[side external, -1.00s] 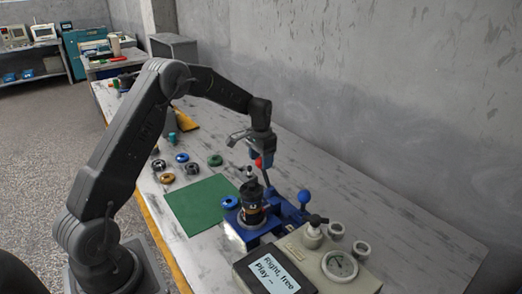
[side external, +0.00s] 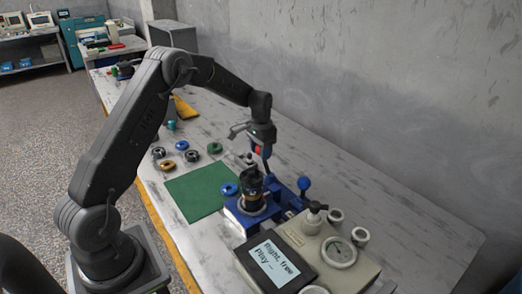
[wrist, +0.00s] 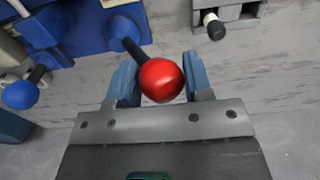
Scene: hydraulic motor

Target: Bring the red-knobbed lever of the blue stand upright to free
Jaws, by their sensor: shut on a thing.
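The blue stand (side external: 236,216) carries a dark cylindrical motor part (side external: 254,192). Its lever ends in a red knob (side external: 257,150), with the dark rod running down to the stand. In the wrist view the red knob (wrist: 161,80) sits between the blue jaws of my gripper (wrist: 160,78), and the rod slants up-left to the blue stand (wrist: 92,28). In the side view my gripper (side external: 261,147) is shut on the knob above the stand and partly hides it. The rod looks near upright there.
A blue-knobbed lever (side external: 304,183) stands right of the motor part. A green mat (side external: 199,197) and several rings lie left.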

